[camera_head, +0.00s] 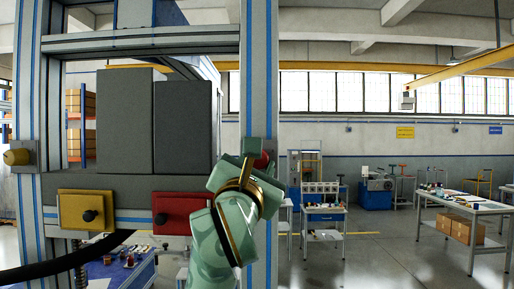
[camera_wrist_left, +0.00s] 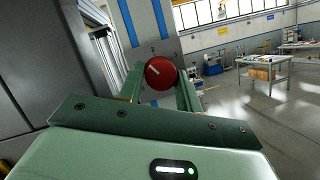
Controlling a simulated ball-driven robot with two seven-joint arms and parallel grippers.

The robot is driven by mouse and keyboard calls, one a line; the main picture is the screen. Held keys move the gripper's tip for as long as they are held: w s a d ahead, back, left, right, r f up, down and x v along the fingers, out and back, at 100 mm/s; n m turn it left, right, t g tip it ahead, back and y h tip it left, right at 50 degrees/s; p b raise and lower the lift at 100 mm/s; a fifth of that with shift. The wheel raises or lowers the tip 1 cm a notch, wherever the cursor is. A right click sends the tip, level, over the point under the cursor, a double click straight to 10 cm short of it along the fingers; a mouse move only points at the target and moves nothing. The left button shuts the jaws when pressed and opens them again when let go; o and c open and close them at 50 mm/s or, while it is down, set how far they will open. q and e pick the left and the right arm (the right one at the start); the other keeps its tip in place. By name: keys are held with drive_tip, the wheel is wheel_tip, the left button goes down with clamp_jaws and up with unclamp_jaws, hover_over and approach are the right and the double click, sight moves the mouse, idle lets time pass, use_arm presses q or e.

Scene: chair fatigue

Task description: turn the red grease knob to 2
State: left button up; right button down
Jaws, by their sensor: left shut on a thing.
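The red grease knob (camera_head: 262,160) sits on the grey and blue upright post in the head view, mostly hidden behind my left gripper. In the left wrist view the red knob (camera_wrist_left: 161,73) shows its round face with a white pointer line slanting to the upper left. My left gripper (camera_head: 250,166) has its two green fingers on either side of the knob, shut on it. My right gripper is in neither view.
A yellow knob (camera_head: 17,157) sits on the left post. A yellow box (camera_head: 72,212) and a red box (camera_head: 181,226), each with a black knob, hang on the frame's crossbar below dark grey panels (camera_head: 125,120). Worktables (camera_head: 480,207) stand at the right, with open floor before them.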

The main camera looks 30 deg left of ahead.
use_arm(q)
drive_tip(key=shift+s+a+r+m+g+h+p, duration=0.15)
drive_tip(key=shift+m+h+p, duration=0.45)
drive_tip(key=shift+m+p, duration=0.8)
drive_tip(key=shift+w+d+m+g+h+p, duration=0.1)
drive_tip(key=shift+m+h+p, duration=0.5)
drive_tip(key=shift+m+p, duration=0.8)
drive_tip(key=shift+s+a+r+m+g+h+p, duration=0.15)
drive_tip(key=shift+m+h+p, duration=0.45)
drive_tip(key=shift+m+p, duration=0.8)
drive_tip(key=shift+w+d+f, duration=0.1)
drive_tip(key=o, duration=1)
